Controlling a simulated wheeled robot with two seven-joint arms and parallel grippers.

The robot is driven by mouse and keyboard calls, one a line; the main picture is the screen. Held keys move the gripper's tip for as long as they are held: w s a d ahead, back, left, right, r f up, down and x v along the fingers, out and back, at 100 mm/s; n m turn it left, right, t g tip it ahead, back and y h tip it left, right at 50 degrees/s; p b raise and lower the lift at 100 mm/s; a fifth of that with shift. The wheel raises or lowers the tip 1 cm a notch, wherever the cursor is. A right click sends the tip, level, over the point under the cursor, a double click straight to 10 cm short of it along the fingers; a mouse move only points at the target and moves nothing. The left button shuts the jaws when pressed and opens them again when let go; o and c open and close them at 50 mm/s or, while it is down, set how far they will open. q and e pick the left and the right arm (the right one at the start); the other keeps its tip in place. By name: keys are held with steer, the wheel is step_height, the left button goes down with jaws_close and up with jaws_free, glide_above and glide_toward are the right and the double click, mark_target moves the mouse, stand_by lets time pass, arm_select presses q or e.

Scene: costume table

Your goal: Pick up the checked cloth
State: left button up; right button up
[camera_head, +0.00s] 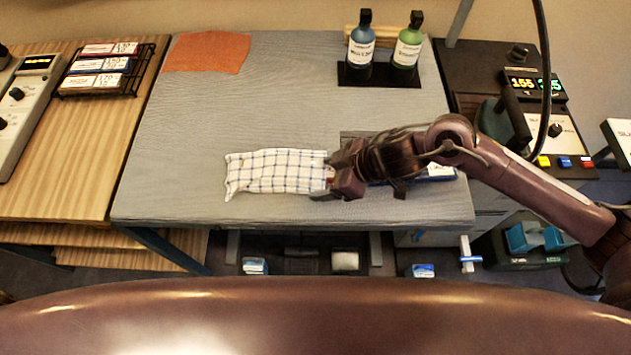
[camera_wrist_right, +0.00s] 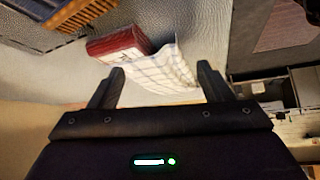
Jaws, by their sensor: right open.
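The checked cloth (camera_head: 275,171), white with dark blue lines, lies on the grey table towards its front edge in the head view. My right gripper (camera_head: 328,177) is at the cloth's right end, with its arm coming in from the right. In the right wrist view the cloth (camera_wrist_right: 160,70) shows beyond and between the two fingers of my right gripper (camera_wrist_right: 160,78), which stand apart. Whether the fingers touch the cloth I cannot tell. A red object (camera_wrist_right: 118,41) lies beside the cloth there. My left gripper is not in view.
The grey table (camera_head: 200,120) is clear left of and behind the cloth. An orange cloth (camera_head: 207,52) lies at the back left. A blue bottle (camera_head: 361,47) and a green bottle (camera_head: 407,49) stand on a dark tray (camera_head: 380,79) at the back. My right arm covers the table's right side.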

steer(key=shift+a+f, duration=0.2)
steer(key=shift+f, duration=0.05)
steer(key=shift+c, duration=0.4)
jaws_close()
stand_by(0.7)
step_height(320, 180, up, 30)
steer(key=p, duration=1.4)
